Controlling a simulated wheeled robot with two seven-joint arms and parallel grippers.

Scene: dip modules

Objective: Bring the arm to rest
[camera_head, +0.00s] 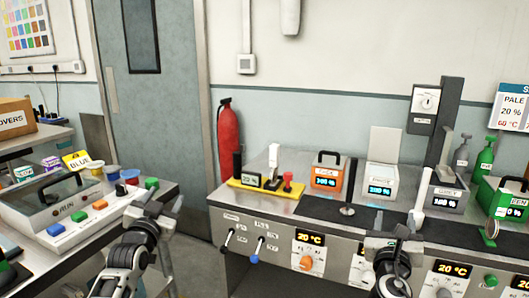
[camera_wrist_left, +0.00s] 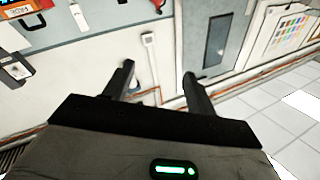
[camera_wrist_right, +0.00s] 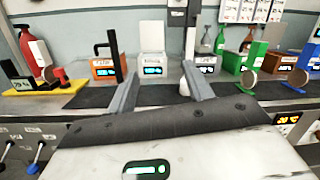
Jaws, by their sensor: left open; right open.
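My left gripper (camera_head: 152,212) is in the head view at the lower left, in front of the left bench's right edge. In the left wrist view its two fingers (camera_wrist_left: 158,85) stand apart with nothing between them. My right gripper (camera_head: 393,240) is in the head view at the lower right, in front of the main bench's front panel. In the right wrist view its fingers (camera_wrist_right: 158,92) are spread, with empty space between them and the bench with its modules beyond.
The main bench holds an orange module (camera_head: 327,178), a white module (camera_head: 382,178), a grey module (camera_head: 447,190) and a green module (camera_head: 503,203). A red extinguisher (camera_head: 227,142) stands between the benches.

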